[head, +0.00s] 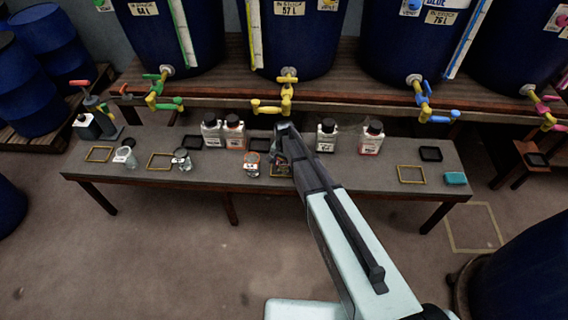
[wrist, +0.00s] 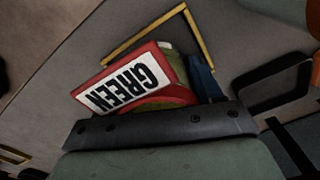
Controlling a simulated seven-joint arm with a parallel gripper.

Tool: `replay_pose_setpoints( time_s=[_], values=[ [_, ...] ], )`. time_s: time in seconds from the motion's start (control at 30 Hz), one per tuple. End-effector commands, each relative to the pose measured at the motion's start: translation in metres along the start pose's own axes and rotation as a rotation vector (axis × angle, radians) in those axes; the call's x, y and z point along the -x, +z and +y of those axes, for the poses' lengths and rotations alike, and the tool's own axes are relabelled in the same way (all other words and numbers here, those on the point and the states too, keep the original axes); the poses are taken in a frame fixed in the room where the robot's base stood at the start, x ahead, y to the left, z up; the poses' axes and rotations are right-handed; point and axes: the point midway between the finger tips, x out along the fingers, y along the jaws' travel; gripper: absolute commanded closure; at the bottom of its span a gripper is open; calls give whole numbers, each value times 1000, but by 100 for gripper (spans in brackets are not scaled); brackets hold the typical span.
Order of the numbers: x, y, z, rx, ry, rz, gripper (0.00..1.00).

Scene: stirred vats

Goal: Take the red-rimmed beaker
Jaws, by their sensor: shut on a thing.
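My gripper (head: 282,140) is over the bench, right of its middle from the beaker group. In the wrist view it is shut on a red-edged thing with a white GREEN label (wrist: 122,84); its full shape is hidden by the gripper. A small clear beaker with a reddish-looking rim (head: 252,160) stands on the bench just left of my gripper, apart from it. Two more clear beakers stand farther left, one left (head: 126,156) and one nearer (head: 182,160).
A yellow square outline (wrist: 148,36) lies on the bench beside the held thing. Several labelled bottles, such as a red-labelled one (head: 371,139), stand along the back. Taps (head: 287,92) hang above the bench's back edge. A teal block (head: 455,178) lies at the right end.

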Motion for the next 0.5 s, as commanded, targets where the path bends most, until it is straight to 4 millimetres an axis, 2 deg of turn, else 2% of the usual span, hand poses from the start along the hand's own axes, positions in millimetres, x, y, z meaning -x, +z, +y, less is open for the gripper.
replay_pose_setpoints(
  time_s=[0.1,0.33,0.5],
  values=[
    [0,0,0,0,0,0,71],
    [2,0,0,0,-1,0,71],
    [17,0,0,0,-1,1,71]
  ],
)
